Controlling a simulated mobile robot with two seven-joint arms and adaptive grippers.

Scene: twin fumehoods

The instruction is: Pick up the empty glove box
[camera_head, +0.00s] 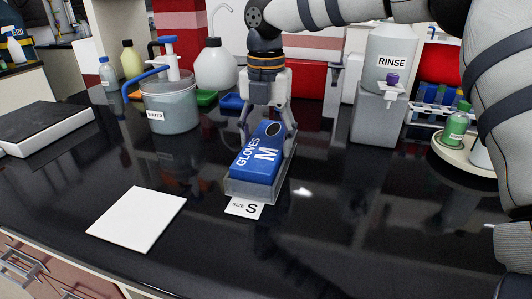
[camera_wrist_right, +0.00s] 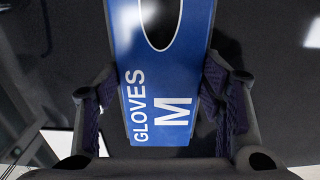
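A blue glove box (camera_head: 258,165) marked "GLOVES M" sits in a grey holder (camera_head: 262,191) on the black bench. Its top has a dark oval opening, and no glove shows in it. My right gripper (camera_head: 267,145) points down over the far part of the box, with one finger along each long side. In the right wrist view the box (camera_wrist_right: 160,80) lies between the finger pads, and both pads appear to touch its sides. My left gripper is not in view.
A "SIZE S" card (camera_head: 244,208) lies before the holder, and a white square sheet (camera_head: 137,218) lies to its left. A water container (camera_head: 170,110) stands back left. A rinse bottle (camera_head: 390,58) and a green bottle (camera_head: 455,127) stand right. The front bench is clear.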

